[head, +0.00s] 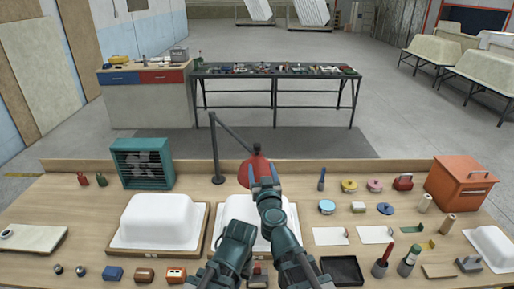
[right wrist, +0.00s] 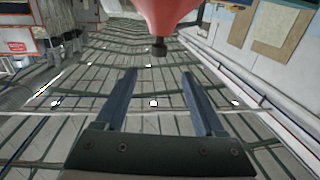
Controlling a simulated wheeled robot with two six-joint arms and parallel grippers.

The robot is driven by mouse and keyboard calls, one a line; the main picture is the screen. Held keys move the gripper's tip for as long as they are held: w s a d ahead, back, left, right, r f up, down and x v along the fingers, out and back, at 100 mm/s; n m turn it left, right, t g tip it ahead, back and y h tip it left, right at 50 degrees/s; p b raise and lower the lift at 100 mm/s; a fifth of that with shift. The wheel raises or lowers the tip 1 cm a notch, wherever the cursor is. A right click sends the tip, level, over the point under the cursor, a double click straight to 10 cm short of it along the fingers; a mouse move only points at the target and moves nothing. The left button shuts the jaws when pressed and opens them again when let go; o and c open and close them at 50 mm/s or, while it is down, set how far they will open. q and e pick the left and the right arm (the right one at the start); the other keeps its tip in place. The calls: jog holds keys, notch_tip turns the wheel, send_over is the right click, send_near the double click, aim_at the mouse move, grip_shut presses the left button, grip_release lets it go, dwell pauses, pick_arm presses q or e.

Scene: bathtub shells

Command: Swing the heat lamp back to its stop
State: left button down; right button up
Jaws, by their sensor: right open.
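The heat lamp has a dark upright post (head: 215,150) on the table and a thin arm sloping down right to a red lamp head (head: 247,170). My right gripper (head: 264,172) is in front of the lamp head and partly hides it. In the right wrist view the red lamp head (right wrist: 165,15) is at the top, with a dark knob (right wrist: 159,47) pointing down toward the gap between the fingers. The right gripper (right wrist: 158,78) is open, with nothing between its fingers. The lamp's stop cannot be made out. I cannot identify my left gripper in these views.
White tub shells (head: 160,220) stand on boards, one behind my arm. A teal fan box (head: 142,164) stands left of the post. An orange box (head: 461,184), tins and tools crowd the right side. The table's front left holds small blocks.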

aim_at(257, 149)
jog(key=w, duration=0.4)
jog(key=w+a, duration=0.1)
jog(key=w, duration=0.9)
jog(key=shift+a, duration=0.2)
jog(key=shift+s, duration=0.1)
grip_shut()
dwell(1.0)
